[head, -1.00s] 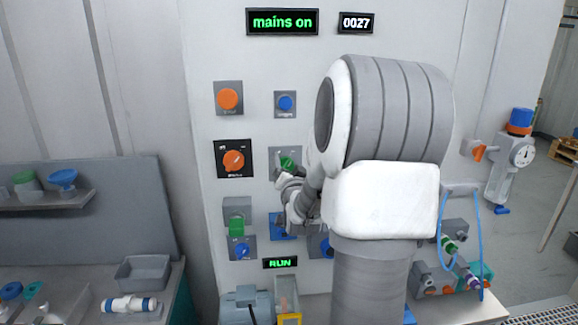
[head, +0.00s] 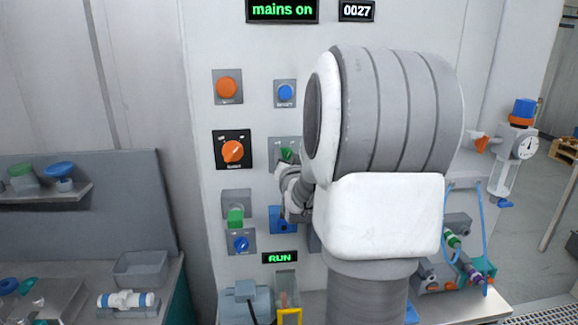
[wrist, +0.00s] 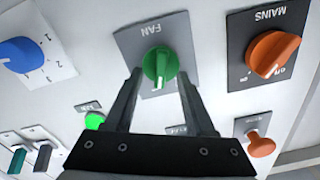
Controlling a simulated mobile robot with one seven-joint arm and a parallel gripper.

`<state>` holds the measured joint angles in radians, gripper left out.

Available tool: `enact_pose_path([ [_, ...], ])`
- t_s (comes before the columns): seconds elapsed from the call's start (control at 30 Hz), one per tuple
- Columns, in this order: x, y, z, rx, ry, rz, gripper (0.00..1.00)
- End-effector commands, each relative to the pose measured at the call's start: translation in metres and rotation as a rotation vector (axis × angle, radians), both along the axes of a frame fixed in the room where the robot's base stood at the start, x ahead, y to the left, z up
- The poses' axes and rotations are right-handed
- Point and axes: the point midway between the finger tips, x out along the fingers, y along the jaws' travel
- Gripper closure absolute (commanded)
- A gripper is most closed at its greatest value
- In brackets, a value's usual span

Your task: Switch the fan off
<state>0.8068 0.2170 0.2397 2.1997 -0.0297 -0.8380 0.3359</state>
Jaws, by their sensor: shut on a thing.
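The fan switch is a green knob (wrist: 158,66) on a grey plate lettered FAN, in the middle of the wrist view. My gripper (wrist: 158,72) has one finger on each side of this knob and is shut on it. The knob's ridge points roughly along the fingers. In the head view the green knob (head: 287,154) is small and partly covered by my gripper (head: 284,166), and its pointer setting cannot be read there.
The orange MAINS knob (wrist: 272,54) sits close beside the fan plate, and a blue dial (wrist: 22,54) is on the other side. A lit green lamp (wrist: 95,121) and an orange button (wrist: 260,144) are nearby. The "mains on" sign (head: 282,10) and RUN sign (head: 280,257) are lit.

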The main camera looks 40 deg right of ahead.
Motion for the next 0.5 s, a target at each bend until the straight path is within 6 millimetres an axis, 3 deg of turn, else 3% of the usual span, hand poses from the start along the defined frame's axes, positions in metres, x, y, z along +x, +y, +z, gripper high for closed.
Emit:
enact_pose_path([
  [0.5,0.0036,0.0059,-0.0060,-0.407,0.241,0.001,1.00],
])
